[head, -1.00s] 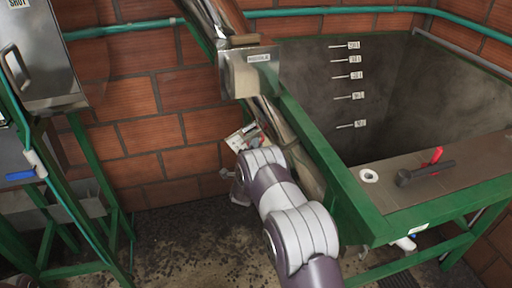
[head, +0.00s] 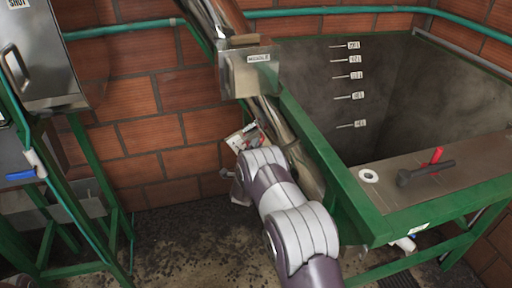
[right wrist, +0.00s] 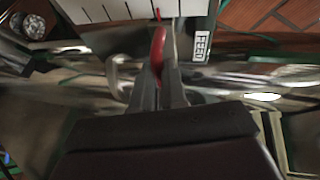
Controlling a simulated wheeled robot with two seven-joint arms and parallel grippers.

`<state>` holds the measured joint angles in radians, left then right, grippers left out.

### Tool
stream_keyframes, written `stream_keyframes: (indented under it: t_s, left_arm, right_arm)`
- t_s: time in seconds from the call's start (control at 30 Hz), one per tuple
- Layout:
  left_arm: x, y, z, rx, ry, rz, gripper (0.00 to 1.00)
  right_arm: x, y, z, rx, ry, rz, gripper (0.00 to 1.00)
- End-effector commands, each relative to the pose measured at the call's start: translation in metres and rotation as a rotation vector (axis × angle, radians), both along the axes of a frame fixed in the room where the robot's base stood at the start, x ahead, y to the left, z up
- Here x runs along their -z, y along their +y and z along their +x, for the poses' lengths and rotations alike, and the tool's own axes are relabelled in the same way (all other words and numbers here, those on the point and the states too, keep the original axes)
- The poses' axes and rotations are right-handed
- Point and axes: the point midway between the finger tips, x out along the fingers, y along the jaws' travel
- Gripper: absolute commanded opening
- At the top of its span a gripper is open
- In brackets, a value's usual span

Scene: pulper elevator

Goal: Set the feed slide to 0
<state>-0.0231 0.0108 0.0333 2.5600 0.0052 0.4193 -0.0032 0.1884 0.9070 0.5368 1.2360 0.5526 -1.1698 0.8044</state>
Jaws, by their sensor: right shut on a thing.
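The feed slide shows in the right wrist view as a red handle (right wrist: 157,48) below a white scale plate (right wrist: 120,9) with black tick marks. A thin red pointer (right wrist: 157,13) lies on the right part of the scale; no numbers are readable. A FEED label (right wrist: 202,47) is to its right. My right gripper (right wrist: 158,82) is shut on the red handle. In the head view the white plate (head: 243,137) shows beside the sloping metal tube, just beyond my right arm, which hides the fingers and handle. My left gripper is out of view.
The shiny sloping tube (head: 268,112) carries a box labelled MIDDLE (head: 248,72). A metal cabinet (head: 62,62) stands at left. The floor between is clear.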

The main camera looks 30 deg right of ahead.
Motion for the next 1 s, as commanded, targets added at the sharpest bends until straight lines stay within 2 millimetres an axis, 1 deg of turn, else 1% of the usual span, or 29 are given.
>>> stream_keyframes:
  t_s: [0.1,0.17,0.27,0.3,0.4,0.53,0.63,0.97,1.0]
  left_arm:
    - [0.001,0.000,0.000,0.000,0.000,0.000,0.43]
    - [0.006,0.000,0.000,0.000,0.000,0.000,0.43]
    - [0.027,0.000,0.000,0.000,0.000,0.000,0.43]
    - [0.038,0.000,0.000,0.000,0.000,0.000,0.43]
    - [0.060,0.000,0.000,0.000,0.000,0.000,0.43]
    - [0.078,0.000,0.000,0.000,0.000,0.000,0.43]
    - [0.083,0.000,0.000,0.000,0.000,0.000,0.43]
    - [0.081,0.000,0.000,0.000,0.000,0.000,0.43]
    - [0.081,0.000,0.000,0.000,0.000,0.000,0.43]
  right_arm:
    - [0.000,0.001,0.000,-0.002,-0.001,-0.001,0.00]
    - [0.006,-0.001,0.000,-0.001,0.000,0.000,0.00]
    - [0.027,-0.009,-0.002,0.000,0.000,0.000,0.00]
    - [0.039,-0.013,-0.003,0.001,0.001,0.001,0.00]
    - [0.063,-0.025,-0.006,0.002,0.002,0.002,0.00]
    - [0.082,-0.036,-0.009,0.000,0.002,0.001,0.00]
    - [0.087,-0.041,-0.010,0.000,0.002,0.001,0.00]
    - [0.088,-0.042,-0.011,0.000,0.007,0.004,0.00]
    - [0.088,-0.042,-0.012,0.000,0.008,0.003,0.22]
